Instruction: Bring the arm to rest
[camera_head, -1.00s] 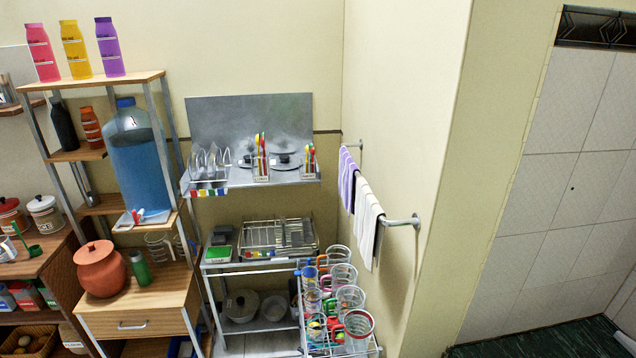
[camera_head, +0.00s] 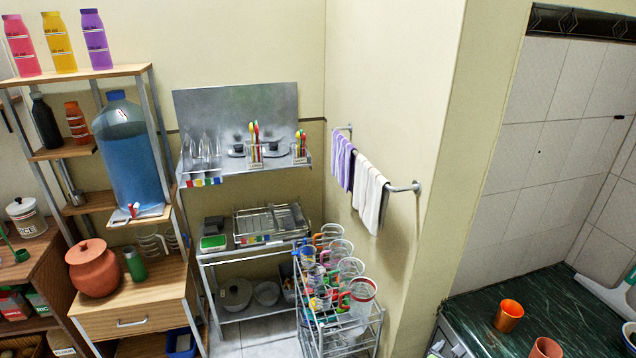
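My arm and my gripper are not visible in the head view, so how the gripper stands cannot be seen. The water purifier (camera_head: 133,158), a large blue bottle with a red tap, stands on the wooden shelf at the left. Nothing in view is being touched by my gripper.
A metal rack (camera_head: 255,245) stands in the corner, with a wire cart (camera_head: 340,330) of mugs before it. Towels (camera_head: 368,190) hang on a wall rail. At right, a dark green counter (camera_head: 545,290) holds an orange cup (camera_head: 508,315) and another orange cup (camera_head: 546,348).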

